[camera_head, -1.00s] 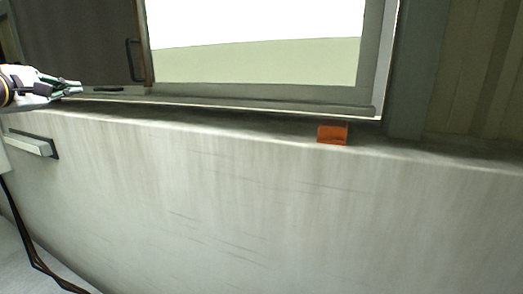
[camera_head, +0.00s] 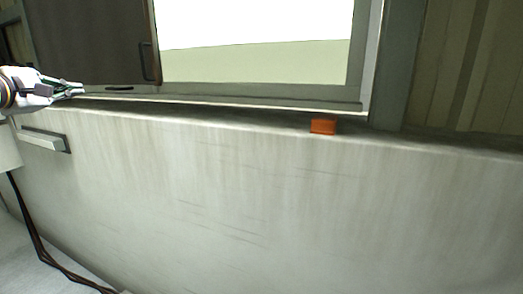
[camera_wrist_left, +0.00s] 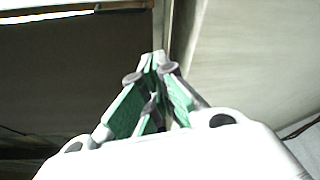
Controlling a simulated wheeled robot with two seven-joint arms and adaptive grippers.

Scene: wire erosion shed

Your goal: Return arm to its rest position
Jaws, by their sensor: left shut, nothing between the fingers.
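My left gripper (camera_head: 78,88) comes in from the left edge in the head view. It is beside the left end of the window sill, in front of the dark panel. In the left wrist view its green-lined fingers (camera_wrist_left: 153,60) meet at the tips, shut with nothing between them. The fingers point toward the edge where the dark panel and the pale wall surface meet. Whether they touch the sill cannot be told. My right gripper is not in view.
A dark panel with a handle (camera_head: 148,61) stands at the left of the window. A grey bar handle (camera_head: 43,140) sticks out of the pale wall (camera_head: 260,200). Dark cables hang at lower left.

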